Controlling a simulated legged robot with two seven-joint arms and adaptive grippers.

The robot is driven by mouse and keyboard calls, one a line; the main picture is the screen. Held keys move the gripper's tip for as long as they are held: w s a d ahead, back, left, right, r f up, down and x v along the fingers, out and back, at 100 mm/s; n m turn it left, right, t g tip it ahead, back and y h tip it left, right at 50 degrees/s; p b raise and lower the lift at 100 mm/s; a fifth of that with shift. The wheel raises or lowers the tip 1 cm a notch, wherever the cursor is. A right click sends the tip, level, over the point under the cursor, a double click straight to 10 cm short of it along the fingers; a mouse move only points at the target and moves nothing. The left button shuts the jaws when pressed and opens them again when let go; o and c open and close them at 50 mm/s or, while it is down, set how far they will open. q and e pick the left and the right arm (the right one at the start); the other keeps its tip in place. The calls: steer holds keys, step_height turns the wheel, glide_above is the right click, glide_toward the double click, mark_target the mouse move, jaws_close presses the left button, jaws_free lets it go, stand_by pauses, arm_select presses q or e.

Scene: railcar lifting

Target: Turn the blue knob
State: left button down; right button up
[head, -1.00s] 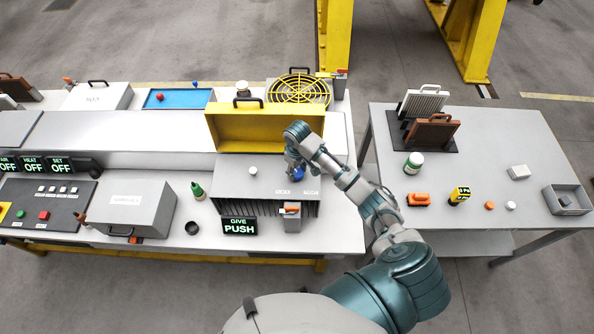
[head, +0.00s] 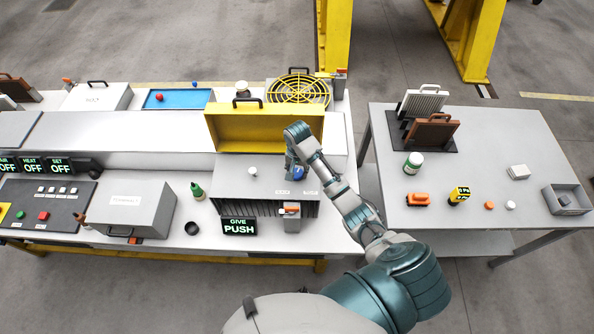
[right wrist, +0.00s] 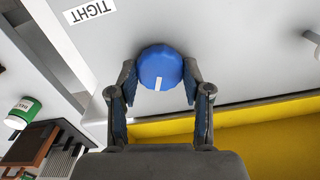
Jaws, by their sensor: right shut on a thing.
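The blue knob (right wrist: 160,68) sits on the grey top of a box (head: 235,182) in front of the raised yellow lid. In the right wrist view it lies between the two fingers of my right gripper (right wrist: 160,84), with a white mark on its near side. A label reading TIGHT (right wrist: 92,12) is on the panel beside it. In the head view the knob (head: 298,172) shows just under my right gripper (head: 293,166), partly hidden by it. My right gripper is shut on the knob. My left gripper is not in view.
A small white knob (head: 253,171) stands on the same box. The open yellow lid (head: 265,128) rises behind it. A GIVE PUSH sign (head: 238,227) and an orange-and-grey item (head: 291,212) are in front. A side table (head: 490,150) is to the right.

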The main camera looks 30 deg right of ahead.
steer(key=m, duration=0.6)
steer(key=shift+s+a+f, duration=0.15)
steer(key=shift+f, duration=0.05)
steer(key=m, duration=0.6)
steer(key=shift+m, duration=0.3)
steer(key=m, duration=0.6)
steer(key=shift+m, duration=0.3)
steer(key=m, duration=0.5)
steer(key=shift+r, duration=0.1)
steer(key=shift+m, duration=0.4)
steer(key=o, duration=1.2)
steer(key=shift+c, duration=0.2)
steer(key=shift+r, duration=0.1)
